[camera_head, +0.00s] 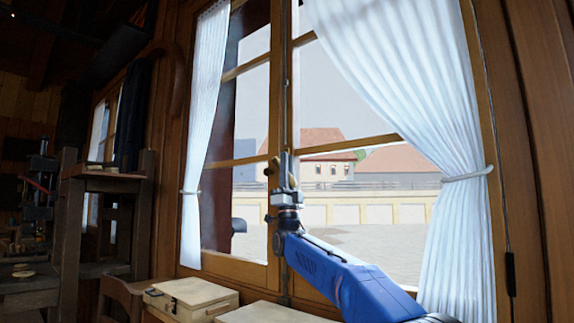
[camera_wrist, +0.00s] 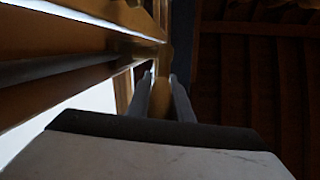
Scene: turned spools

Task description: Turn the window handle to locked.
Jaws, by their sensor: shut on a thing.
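The wooden window (camera_head: 276,90) has two sashes, and its handle is on the middle post where they meet. My gripper (camera_head: 286,158) is at that post in the head view, on a blue arm reaching up from the lower right. In the wrist view, the two fingers of my gripper (camera_wrist: 162,88) stand on either side of a tan handle (camera_wrist: 159,104), shut on it. Most of the handle is hidden by the gripper in the head view. I cannot tell its exact angle.
White curtains hang at the left (camera_head: 203,130) and right (camera_head: 400,75) of the window. A pale box (camera_head: 190,297) stands below on the left. A dark wooden shelf (camera_head: 105,180) is farther left. The window frame is close around my gripper.

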